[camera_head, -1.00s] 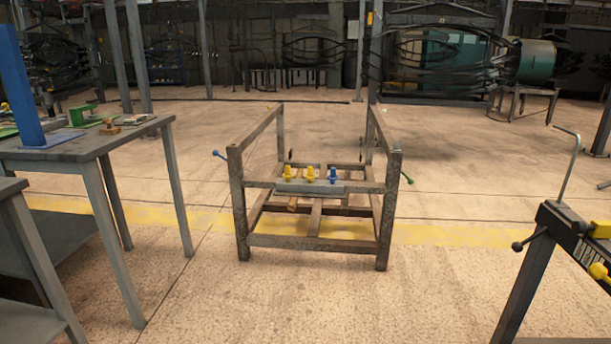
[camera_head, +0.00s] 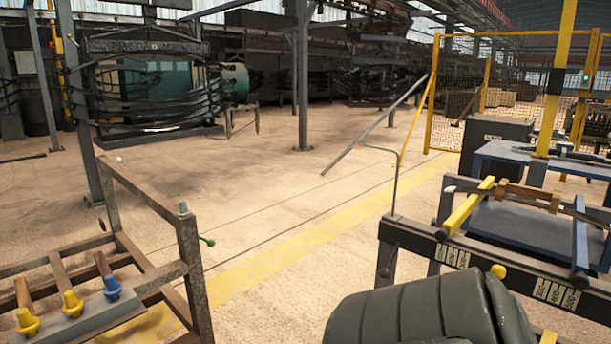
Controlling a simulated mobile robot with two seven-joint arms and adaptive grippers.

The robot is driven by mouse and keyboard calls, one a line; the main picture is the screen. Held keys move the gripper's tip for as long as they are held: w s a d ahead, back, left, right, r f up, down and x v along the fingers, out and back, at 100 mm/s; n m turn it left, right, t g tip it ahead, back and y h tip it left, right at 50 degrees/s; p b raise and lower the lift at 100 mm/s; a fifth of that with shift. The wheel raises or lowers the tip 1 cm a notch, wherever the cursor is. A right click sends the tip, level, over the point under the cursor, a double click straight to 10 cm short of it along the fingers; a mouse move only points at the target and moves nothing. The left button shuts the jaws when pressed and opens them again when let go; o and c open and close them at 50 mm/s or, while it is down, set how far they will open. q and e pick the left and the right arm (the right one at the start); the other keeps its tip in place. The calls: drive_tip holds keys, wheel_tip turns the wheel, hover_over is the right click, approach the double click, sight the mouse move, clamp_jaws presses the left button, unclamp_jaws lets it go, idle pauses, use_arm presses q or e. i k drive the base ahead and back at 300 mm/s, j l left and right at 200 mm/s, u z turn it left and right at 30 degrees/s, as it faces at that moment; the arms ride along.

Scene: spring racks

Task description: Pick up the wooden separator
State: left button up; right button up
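A light brown wooden piece (camera_head: 528,194) lies across the top of the rack at the right, near a yellow bar. It may be the wooden separator, but I cannot tell for sure at this size. Other brown bars (camera_head: 60,272) lie inside the low metal rack at the left. Neither of my grippers is in view. A dark grey ribbed shape fills the bottom right of the view, and I cannot tell what it is.
The low rusty rack (camera_head: 190,262) holds yellow plugs (camera_head: 72,302) and a blue plug (camera_head: 112,288). A dark rack (camera_head: 412,240) with a thin upright rod stands at the right. A blue table (camera_head: 510,232) is behind it. The floor between the racks is clear.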

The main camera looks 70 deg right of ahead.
sight(503, 185)
drive_tip(key=z, duration=0.4)
drive_tip(key=i+z, duration=0.1)
drive_tip(key=z, duration=0.3)
drive_tip(key=j+z, duration=0.1)
drive_tip(key=z, duration=0.3)
drive_tip(key=i+z, duration=0.1)
drive_tip(key=z, duration=0.3)
